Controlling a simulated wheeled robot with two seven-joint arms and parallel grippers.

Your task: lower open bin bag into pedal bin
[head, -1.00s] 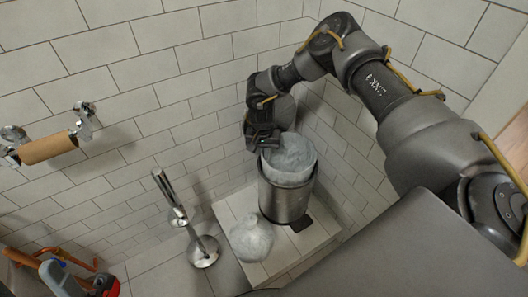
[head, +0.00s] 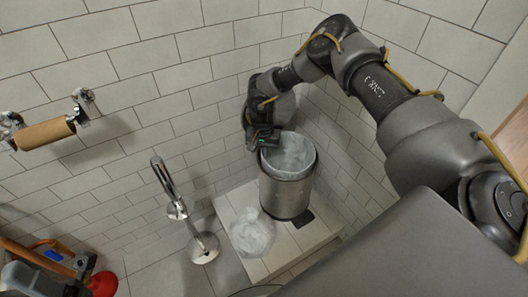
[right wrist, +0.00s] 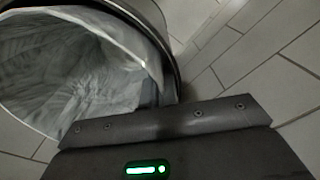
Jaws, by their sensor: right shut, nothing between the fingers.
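The pedal bin (head: 286,199) is a metal cylinder standing upright on a low tiled ledge. The open bin bag (head: 289,158) is pale and translucent and lies inside the bin, its mouth close to the rim. In the right wrist view the bag (right wrist: 60,75) lines the inside, and the bin's rim (right wrist: 158,22) shows beside it. My right gripper (head: 265,144) is at the left side of the bin's rim, shut with nothing held. Its fingertips are hard to make out. My left gripper is not in view.
A tied, filled bag (head: 252,232) sits on the tiled ledge (head: 287,243) left of the bin. A metal stand (head: 203,247) is farther left. A toilet roll holder (head: 45,133) is on the wall. A red plunger (head: 102,285) and other tools are at lower left.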

